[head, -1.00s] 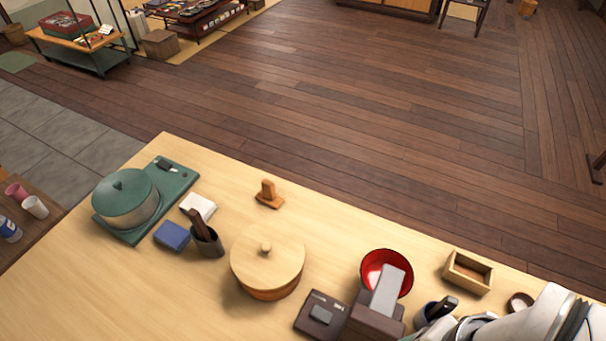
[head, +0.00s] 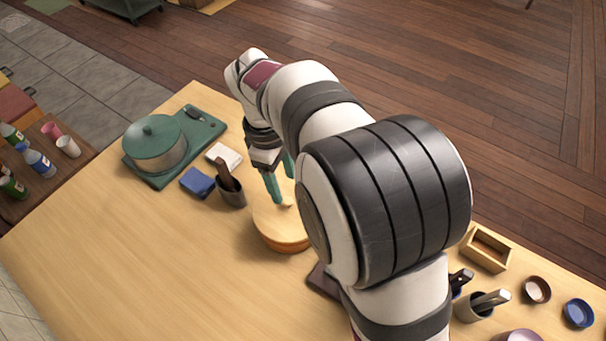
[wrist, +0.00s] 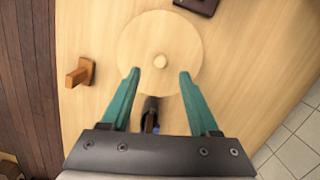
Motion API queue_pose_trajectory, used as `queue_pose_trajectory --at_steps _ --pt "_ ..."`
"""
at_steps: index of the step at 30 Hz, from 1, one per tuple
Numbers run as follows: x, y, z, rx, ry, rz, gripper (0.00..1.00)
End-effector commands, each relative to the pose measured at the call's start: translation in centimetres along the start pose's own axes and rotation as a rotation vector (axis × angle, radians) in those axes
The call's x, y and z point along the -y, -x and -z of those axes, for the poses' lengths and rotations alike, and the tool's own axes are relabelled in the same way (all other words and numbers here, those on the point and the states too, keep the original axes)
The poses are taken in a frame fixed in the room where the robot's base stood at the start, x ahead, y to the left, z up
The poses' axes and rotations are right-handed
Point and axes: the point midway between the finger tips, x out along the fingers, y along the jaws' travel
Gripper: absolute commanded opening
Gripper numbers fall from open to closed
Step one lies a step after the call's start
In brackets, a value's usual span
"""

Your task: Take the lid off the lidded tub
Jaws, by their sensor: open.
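The lidded tub (head: 284,244) is a round wooden tub on the table, partly hidden behind my arm in the head view. Its pale round lid (wrist: 180,38) is on it, with a small round knob (wrist: 160,61) at the centre. My gripper (head: 281,187) is over the tub, pointing down. In the wrist view my gripper (wrist: 159,74) is open and empty, its two teal fingers apart. The knob shows between and slightly beyond the fingertips. I cannot tell the height of the fingertips above the lid.
A wooden stand (wrist: 80,72) is near the table edge. Front-left table is clear.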

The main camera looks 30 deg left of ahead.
Motion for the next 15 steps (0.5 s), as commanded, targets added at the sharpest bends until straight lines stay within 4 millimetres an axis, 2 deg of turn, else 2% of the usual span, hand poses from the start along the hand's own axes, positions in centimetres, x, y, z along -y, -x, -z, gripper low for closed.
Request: queue_pose_trajectory --at_steps 9,15 --pt "0.0 -5.3 0.1 0.000 -0.002 0.002 0.62" --pt "0.0 -6.0 0.1 -0.002 -0.003 0.000 0.62"
